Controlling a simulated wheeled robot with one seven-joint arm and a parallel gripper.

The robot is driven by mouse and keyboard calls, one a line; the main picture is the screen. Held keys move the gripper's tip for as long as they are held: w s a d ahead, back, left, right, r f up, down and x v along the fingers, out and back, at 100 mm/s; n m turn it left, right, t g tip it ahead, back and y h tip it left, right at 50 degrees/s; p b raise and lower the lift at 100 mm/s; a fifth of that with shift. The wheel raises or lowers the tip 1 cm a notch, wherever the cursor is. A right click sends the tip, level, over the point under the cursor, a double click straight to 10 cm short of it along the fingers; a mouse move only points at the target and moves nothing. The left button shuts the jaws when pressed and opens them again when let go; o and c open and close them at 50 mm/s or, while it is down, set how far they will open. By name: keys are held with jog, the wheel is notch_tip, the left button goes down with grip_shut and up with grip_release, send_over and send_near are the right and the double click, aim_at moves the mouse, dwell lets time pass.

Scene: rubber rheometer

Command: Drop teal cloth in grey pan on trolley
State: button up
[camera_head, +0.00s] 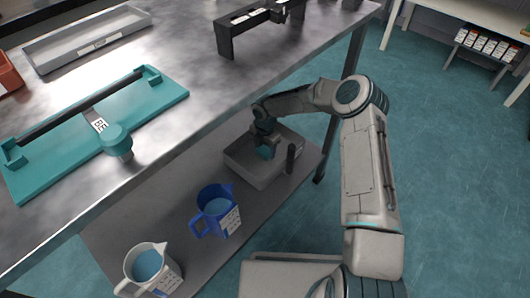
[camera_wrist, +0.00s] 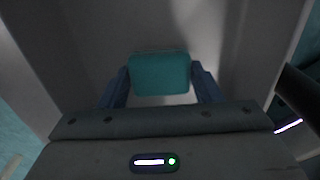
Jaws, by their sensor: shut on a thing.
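My gripper (camera_wrist: 160,82) is shut on the teal cloth (camera_wrist: 160,73), which sits as a small block between the two blue fingers in the wrist view. In the head view the cloth (camera_head: 265,152) shows as a small teal patch under my gripper (camera_head: 265,143). The grey pan (camera_head: 240,170) stands on the lower shelf, and my gripper and the cloth are inside its opening, between its walls. The pan's inner wall (camera_wrist: 235,50) fills much of the wrist view. I cannot tell whether the cloth touches the pan's floor.
A blue jug (camera_head: 216,212) and a white jug (camera_head: 150,270) stand on the lower shelf (camera_head: 185,215) left of the pan. A dark upright post (camera_head: 291,158) is close by the pan's right side. The metal table top (camera_head: 190,60) overhangs the shelf, with a teal stand (camera_head: 100,125) on it.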

aim_at(265, 150)
jog(key=shift+f, duration=0.45)
jog(key=shift+f, duration=0.2)
jog(key=o, duration=0.9)
jog(key=shift+r, duration=0.15)
notch_tip(265, 150, up, 8)
jog(key=p, duration=0.3)
jog(key=shift+p, duration=0.3)
jog(key=shift+f, duration=0.2)
jog(key=shift+s, duration=0.1)
